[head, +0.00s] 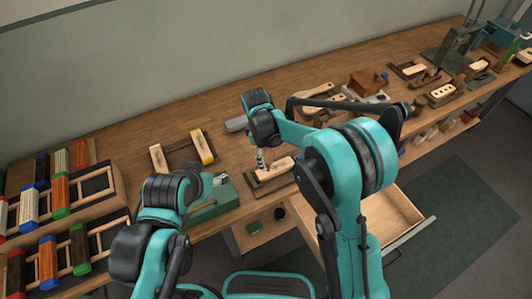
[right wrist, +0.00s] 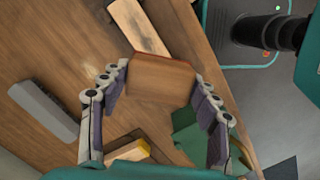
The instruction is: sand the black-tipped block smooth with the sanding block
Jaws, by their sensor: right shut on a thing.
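My right gripper (head: 262,160) is shut on a brown wooden block with a reddish edge, the sanding block (right wrist: 160,78), which shows between its fingers in the right wrist view. In the head view the fingers hang over the left end of a pale block (head: 278,168), which lies in a dark wooden holder (head: 262,188). A pale block (right wrist: 138,28) also shows beyond the sanding block in the right wrist view. I cannot make out a black tip on it, nor whether the sanding block touches it.
A green box (head: 212,198) stands left of the holder. Two pale blocks, one yellow-ended (head: 202,148), lie behind it. A grey bar (head: 237,124) lies further back. Racks of coloured brushes (head: 60,215) fill the left. An open drawer (head: 390,215) juts out at the front.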

